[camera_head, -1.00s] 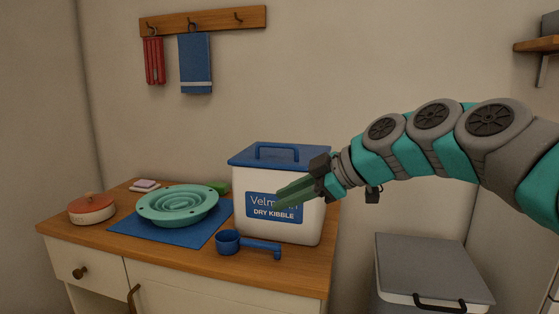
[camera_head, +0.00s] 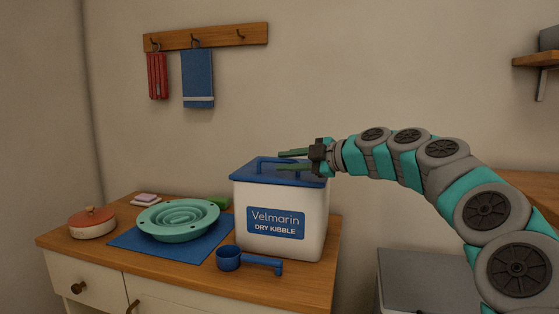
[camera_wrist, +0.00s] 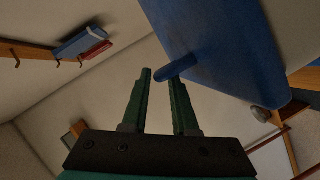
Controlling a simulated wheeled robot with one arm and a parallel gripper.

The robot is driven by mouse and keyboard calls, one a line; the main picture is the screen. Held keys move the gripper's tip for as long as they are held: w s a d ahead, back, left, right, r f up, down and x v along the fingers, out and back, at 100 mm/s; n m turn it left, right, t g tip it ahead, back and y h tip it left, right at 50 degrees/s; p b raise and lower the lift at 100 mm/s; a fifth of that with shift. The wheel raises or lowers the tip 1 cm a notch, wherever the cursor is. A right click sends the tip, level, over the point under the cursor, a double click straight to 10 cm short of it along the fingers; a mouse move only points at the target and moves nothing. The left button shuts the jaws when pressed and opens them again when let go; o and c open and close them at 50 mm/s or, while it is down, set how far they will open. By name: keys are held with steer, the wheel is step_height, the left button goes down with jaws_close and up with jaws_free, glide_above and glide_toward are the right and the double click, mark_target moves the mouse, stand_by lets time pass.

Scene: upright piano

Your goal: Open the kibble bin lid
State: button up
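The kibble bin (camera_head: 290,240) is a white box labelled "Velmarin Dry Kibble" on the wooden counter. Its blue lid (camera_head: 247,174) is closed and has a raised blue handle (camera_head: 262,160) on top. My gripper (camera_head: 279,160) is open at the lid's height, its two green fingers pointing left over the lid and partly covering the handle. In the wrist view the fingers (camera_wrist: 162,79) are apart and empty. The handle (camera_wrist: 175,68) shows by the right fingertip, with the lid (camera_wrist: 225,50) beyond. I cannot tell whether they touch.
A blue scoop (camera_head: 230,258) lies in front of the bin. A green slow-feeder bowl (camera_head: 178,220) sits on a blue mat (camera_head: 133,238), with a red-lidded pot (camera_head: 92,222) to the left. A grey-lidded container (camera_head: 425,275) stands right of the counter.

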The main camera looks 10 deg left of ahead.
steer(key=shift+x, duration=1.25)
jaws_close()
stand_by(0.4)
